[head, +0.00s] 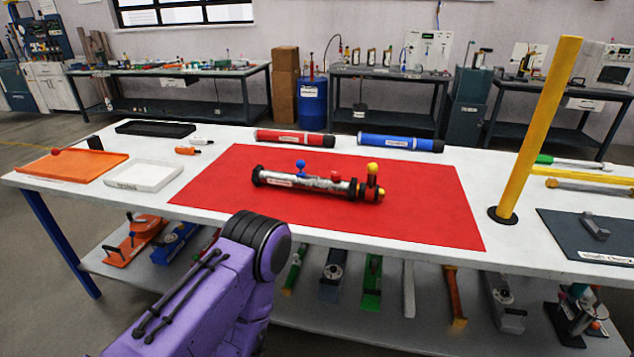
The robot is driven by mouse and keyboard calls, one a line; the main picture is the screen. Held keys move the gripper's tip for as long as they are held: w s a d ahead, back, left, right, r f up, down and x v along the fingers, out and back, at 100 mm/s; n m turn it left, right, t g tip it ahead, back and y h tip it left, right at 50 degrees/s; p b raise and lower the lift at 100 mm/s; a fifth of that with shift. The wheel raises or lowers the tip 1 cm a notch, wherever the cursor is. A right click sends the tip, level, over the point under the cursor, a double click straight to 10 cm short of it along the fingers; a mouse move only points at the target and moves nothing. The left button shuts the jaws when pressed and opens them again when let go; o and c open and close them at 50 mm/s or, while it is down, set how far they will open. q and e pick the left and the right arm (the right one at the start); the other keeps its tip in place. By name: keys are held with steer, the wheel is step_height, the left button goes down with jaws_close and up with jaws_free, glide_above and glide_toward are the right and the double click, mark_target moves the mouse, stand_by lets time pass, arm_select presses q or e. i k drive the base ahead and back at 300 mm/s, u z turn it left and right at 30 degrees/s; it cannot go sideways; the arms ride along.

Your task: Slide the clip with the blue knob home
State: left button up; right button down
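A silver pump tube (322,185) with black end collars lies on the red mat (400,228), its right end a little nearer to me. The blue knob (301,165) stands up from the tube's back side, left of the middle. The clip under it is too small to make out, so I cannot tell how far in it sits. A small red knob (336,176) is near the tube's middle, and a yellow knob (372,168) stands at its right end. Neither gripper is in view; only a purple link of my own arm shows at the bottom.
A red tube (290,137) and a blue tube (395,143) lie behind the mat. A tall yellow post (538,130) stands right of it. An orange tray (75,168), white tray (143,176) and black tray (155,128) are left. The mat around the silver tube is clear.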

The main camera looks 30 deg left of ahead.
mark_target(300, 164)
steer(key=k, duration=0.5)
steer(key=u, duration=1.9)
steer(key=i, duration=1.35)
steer(key=z, duration=1.95)
